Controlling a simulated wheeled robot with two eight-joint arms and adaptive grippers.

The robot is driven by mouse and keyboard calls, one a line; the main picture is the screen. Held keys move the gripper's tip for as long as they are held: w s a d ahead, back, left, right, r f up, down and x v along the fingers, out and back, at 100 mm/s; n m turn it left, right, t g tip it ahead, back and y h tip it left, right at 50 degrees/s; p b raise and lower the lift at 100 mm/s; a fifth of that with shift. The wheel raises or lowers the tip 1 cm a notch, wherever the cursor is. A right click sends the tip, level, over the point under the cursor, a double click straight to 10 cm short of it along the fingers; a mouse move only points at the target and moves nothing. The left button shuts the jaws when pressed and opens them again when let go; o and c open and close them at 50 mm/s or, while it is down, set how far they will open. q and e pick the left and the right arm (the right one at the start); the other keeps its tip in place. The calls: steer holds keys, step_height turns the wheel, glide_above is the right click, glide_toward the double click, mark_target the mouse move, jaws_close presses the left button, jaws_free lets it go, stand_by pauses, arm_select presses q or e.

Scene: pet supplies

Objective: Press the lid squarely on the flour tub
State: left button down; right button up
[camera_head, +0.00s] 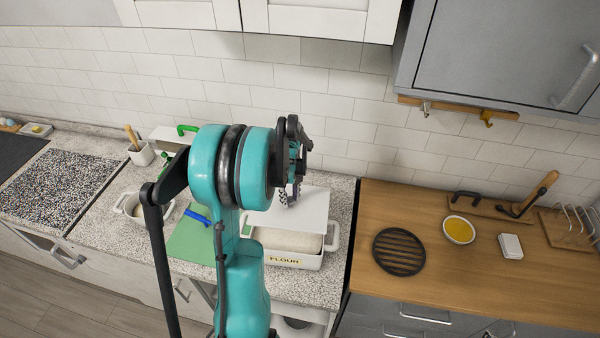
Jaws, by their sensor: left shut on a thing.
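The white flour tub (312,263) stands on the speckled counter with its "FLOUR" label facing front. It has a handle at its right end, and pale flour shows in the front of its opening. A flat white lid (312,208) is over the rear part of the tub, with the front part uncovered. I cannot tell whether the lid touches the rim. My left gripper (288,197) is shut on the lid near its left side. My right gripper is not in view.
A green board (190,243) with a blue-handled tool (198,217) lies left of the tub. A white pot (131,207) and a utensil cup (141,154) stand farther left. A wooden counter (440,285) at right holds a black round trivet (399,251) and a yellow-filled bowl (459,230).

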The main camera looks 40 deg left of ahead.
mark_target(287, 215)
arm_select(q)
steer(key=s, duration=0.1)
steer(key=s+d, duration=0.2)
steer(key=s, duration=0.1)
steer(key=shift+d+r, duration=0.1)
steer(key=shift+r, duration=0.2)
steer(key=shift+w, duration=0.1)
step_height(287, 215, down, 6)
steer(key=b, duration=0.6)
steer(key=shift+f, duration=0.25)
steer(key=shift+f+b, duration=0.15)
steer(key=shift+b, duration=0.35)
stand_by(1.4)
steer(key=c, duration=0.7)
jaws_free()
